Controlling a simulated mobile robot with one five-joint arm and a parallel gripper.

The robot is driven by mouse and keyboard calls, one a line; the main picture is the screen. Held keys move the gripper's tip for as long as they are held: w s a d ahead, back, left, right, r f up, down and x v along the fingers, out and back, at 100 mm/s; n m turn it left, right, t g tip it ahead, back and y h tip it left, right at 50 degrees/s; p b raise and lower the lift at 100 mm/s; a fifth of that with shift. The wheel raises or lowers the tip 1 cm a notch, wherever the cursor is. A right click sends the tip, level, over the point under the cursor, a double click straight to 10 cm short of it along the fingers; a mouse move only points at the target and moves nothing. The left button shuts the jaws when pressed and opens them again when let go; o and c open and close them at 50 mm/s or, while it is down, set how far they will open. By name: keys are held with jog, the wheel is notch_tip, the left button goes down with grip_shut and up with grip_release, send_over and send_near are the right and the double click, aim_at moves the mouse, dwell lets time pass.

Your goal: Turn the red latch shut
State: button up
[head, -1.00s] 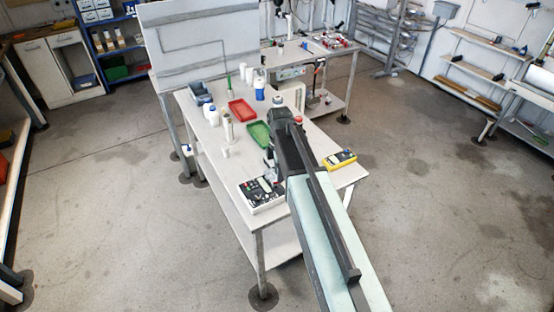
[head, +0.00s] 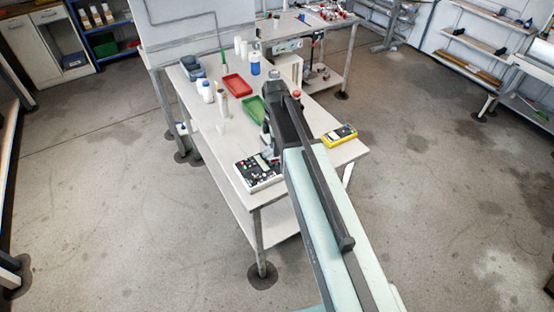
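My arm reaches from the bottom right up over the near end of the workbench (head: 228,150). Its dark end covers part of the bench top. A small grey piece below that end, likely part of my gripper (head: 267,146), shows at its left edge; its fingers cannot be made out. No red latch can be clearly picked out. A small red-topped thing (head: 296,94) shows just right of my arm's end, mostly hidden by it.
On the bench are a control box (head: 258,172), a yellow meter (head: 339,136), a green tray (head: 252,108), a red tray (head: 236,86), white bottles (head: 207,91), a blue-labelled bottle (head: 255,63) and a blue bin (head: 192,66). Floor is clear on both sides.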

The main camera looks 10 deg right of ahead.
aim_at(275, 159)
notch_tip(275, 159, down, 5)
jog(key=b, duration=0.3)
jog(key=shift+b, duration=0.35)
jog(key=shift+r, duration=0.1)
